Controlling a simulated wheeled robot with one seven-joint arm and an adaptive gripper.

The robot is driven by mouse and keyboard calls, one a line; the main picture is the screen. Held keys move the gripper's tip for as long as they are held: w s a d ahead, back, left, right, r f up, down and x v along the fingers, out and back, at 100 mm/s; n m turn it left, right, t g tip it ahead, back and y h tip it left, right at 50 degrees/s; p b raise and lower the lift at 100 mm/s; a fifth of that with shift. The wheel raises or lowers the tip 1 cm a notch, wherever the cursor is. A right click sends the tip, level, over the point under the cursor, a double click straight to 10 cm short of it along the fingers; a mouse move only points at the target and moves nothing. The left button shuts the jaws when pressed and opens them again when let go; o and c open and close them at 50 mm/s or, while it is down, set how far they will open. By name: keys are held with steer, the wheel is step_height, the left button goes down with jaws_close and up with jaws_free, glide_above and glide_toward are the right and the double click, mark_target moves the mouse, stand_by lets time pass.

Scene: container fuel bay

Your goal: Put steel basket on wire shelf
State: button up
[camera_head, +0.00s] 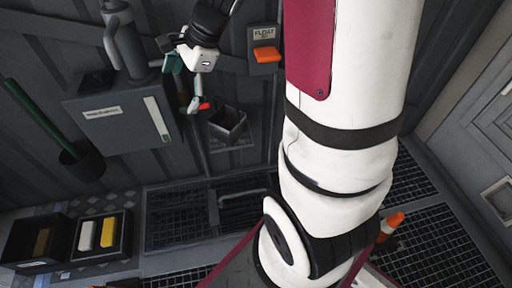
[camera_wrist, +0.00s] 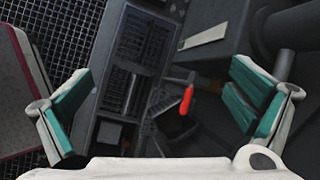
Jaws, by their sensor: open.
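A small open-topped dark metal box, which looks like the steel basket (camera_head: 232,120), sits near the wall. A red grip (camera_wrist: 186,100) shows beside it in the wrist view and seems to be its handle. My gripper (camera_head: 186,98) is above and left of the basket in the head view. In the wrist view my gripper (camera_wrist: 160,112) has its teal-padded fingers wide apart, with nothing between them; the red grip lies beyond them. A dark framed wire grid, perhaps the wire shelf (camera_head: 180,230), is low in the head view. Its bare surface shows no basket.
A grey wall cabinet (camera_head: 110,118) with a jug (camera_head: 125,40) on top is left of my gripper. A green rod stands in a dark cup (camera_head: 82,162). Bins (camera_head: 100,240) stand lower left. An orange-handled float box (camera_head: 265,55) is on the wall. An orange cone (camera_head: 392,222) is lower right.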

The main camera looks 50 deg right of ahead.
steer(key=s+a+r+n+g, duration=0.1)
steer(key=s+a+r+n, duration=0.35)
steer(key=s, duration=0.25)
steer(key=s+a+r+n+g, duration=0.1)
steer(key=s+a+r+n, duration=0.2)
steer(key=s+a+n, duration=0.3)
steer(key=s+d+n+g+h, duration=0.1)
steer(key=s+n+h, duration=0.1)
steer(key=s+n, duration=0.3)
steer(key=s+d+r+n+g+h, duration=0.1)
steer(key=s+n, duration=0.4)
steer(key=s, duration=0.7)
steer(key=shift+s+d+h, duration=0.2)
steer(key=shift+d+h, duration=0.4)
steer(key=shift+d, duration=0.15)
step_height(320, 180, up, 29)
steer(key=t+p, duration=0.4)
steer(key=p, duration=2.3)
steer(key=shift+d, duration=0.25)
